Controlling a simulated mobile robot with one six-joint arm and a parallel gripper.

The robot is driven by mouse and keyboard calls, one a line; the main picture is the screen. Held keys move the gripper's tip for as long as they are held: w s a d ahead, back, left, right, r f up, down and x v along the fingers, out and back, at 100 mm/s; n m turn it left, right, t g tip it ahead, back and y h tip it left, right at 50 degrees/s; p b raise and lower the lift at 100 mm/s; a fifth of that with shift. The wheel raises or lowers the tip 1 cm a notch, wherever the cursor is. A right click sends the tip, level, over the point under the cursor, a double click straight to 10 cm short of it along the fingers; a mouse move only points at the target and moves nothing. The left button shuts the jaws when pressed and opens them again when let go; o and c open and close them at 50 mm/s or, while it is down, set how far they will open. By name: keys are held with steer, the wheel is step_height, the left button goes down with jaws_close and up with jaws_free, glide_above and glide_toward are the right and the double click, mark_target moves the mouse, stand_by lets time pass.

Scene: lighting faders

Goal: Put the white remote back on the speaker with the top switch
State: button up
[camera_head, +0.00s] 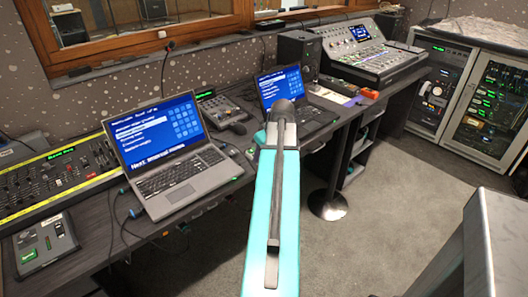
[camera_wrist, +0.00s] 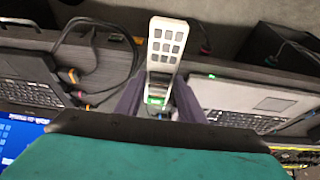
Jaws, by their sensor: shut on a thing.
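The white remote (camera_wrist: 167,45), with a grid of grey buttons and a small green display, is in the wrist view. My gripper (camera_wrist: 160,98) is shut on its lower end, with a dark finger on either side. The remote's upper part sticks out beyond the fingers, above the desk edge. In the head view my own arm hides the gripper and the remote. A black speaker (camera_head: 298,52) stands upright at the back of the desk, left of the mixing console. A switch on its top cannot be made out.
An open laptop (camera_head: 172,170) stands on the left of the desk and a second laptop (camera_head: 281,88) behind my arm. A lighting fader board (camera_head: 60,178) is at far left. The mixing console (camera_head: 368,55) is right of the speaker. Cables (camera_wrist: 95,35) run over the desk.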

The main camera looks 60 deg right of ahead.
steer(key=shift+n, duration=0.5)
steer(key=w+a+r, duration=0.1)
steer(key=w+a, duration=0.2)
steer(key=w, duration=0.1)
steer(key=w+a+r, duration=0.1)
steer(key=w+a, duration=0.2)
steer(key=a, duration=0.1)
steer(key=w+a, duration=0.3)
steer(key=w, duration=0.1)
steer(key=shift+w+a+r, duration=0.2)
steer(key=shift+w+r, duration=0.15)
steer(key=shift+r, duration=0.05)
steer(key=w+a+r+n, duration=0.15)
steer(key=w+a, duration=0.35)
steer(key=a, duration=0.5)
steer(key=w+a+r+y, duration=0.1)
steer(key=w+a+r, duration=0.3)
steer(key=a, duration=0.6)
steer(key=w+a+r, duration=0.1)
steer(key=w+a, duration=0.5)
steer(key=a, duration=0.4)
steer(key=a+r+n, duration=0.1)
steer(key=a+r, duration=0.1)
steer(key=a, duration=1.4)
steer(key=shift+w+a+r, duration=0.35)
steer(key=shift+s, duration=0.15)
